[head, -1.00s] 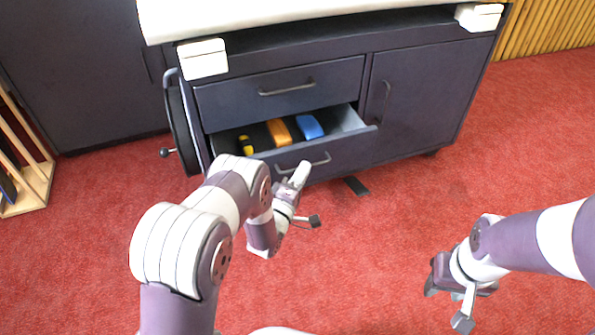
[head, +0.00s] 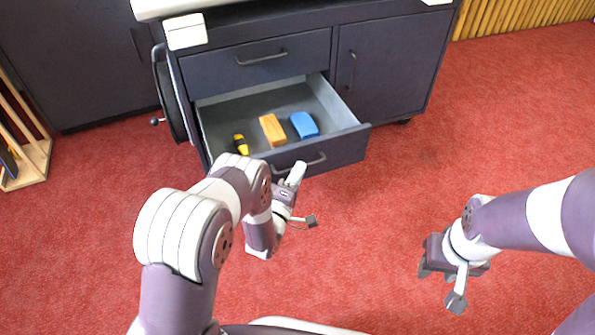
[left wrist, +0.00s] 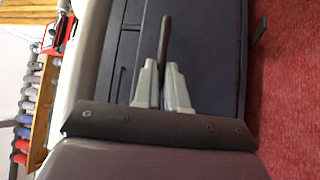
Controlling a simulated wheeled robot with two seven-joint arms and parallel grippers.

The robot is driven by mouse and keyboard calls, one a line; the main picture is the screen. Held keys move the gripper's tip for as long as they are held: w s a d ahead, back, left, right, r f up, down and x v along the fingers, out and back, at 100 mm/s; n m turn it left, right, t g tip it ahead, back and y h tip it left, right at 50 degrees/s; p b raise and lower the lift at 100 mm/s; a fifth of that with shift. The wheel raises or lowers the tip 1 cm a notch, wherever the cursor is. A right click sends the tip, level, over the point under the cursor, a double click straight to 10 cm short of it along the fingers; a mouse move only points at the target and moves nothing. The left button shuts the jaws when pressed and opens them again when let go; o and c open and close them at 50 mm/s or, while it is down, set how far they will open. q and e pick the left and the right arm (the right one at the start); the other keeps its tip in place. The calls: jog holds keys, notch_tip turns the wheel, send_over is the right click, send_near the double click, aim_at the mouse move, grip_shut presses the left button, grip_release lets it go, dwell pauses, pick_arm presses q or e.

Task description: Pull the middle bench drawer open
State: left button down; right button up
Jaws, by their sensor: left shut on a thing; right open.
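The dark bench drawer (head: 345,149) below the closed top drawer is pulled well out, its grey inside showing. In it lie an orange block (head: 272,130), a blue block (head: 304,124) and a small yellow-and-black item (head: 241,143). My left gripper (head: 295,172) is at the drawer's front, shut on its bar handle (head: 315,161). In the left wrist view the handle (left wrist: 166,35) runs between the fingers (left wrist: 160,85). The gripper partly hides the handle in the head view. My right gripper (head: 439,286) is open and empty above the floor at the right.
The closed top drawer (head: 220,70) is above and a closed cupboard door (head: 390,65) is to the right. A dark round part (head: 170,95) is on the bench's left side. A wooden rack (head: 35,160) stands far left. The red carpet (head: 350,240) in front is clear.

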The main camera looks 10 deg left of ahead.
pick_arm(q)
jog(key=c, duration=1.2)
grip_release()
jog(key=p+v, duration=0.5)
jog(key=v, duration=0.7)
jog(key=shift+s, duration=0.35)
jog(key=shift+f, duration=0.1)
